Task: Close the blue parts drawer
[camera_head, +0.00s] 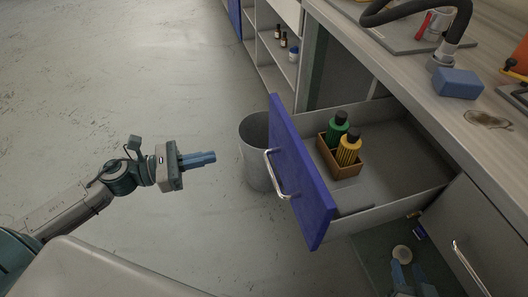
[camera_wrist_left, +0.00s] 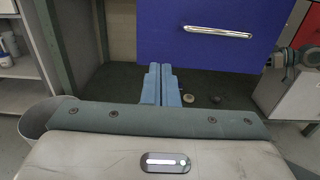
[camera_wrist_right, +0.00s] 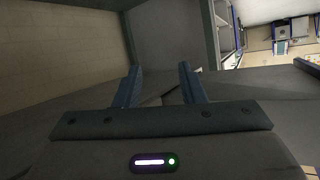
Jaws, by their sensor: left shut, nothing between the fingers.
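The blue-fronted drawer (camera_head: 297,170) stands pulled out from the bench, with a silver bar handle (camera_head: 272,172) on its front. Inside it, a brown box holds a green bottle (camera_head: 336,131) and a yellow bottle (camera_head: 348,150). My left gripper (camera_head: 212,158) is shut and empty, apart from the drawer, in front of its face. In the left wrist view the blue front (camera_wrist_left: 210,30) and handle (camera_wrist_left: 217,32) are above and right of the fingertips. My right gripper (camera_head: 408,272) is low by the drawer's near side; its fingers (camera_wrist_right: 158,85) are apart with nothing between them.
A grey bin (camera_head: 255,150) stands on the floor behind the drawer front. The bench top holds a blue block (camera_head: 458,83) and a black hose (camera_head: 425,12). A cabinet door with a handle (camera_head: 468,265) is at lower right. The floor at left is clear.

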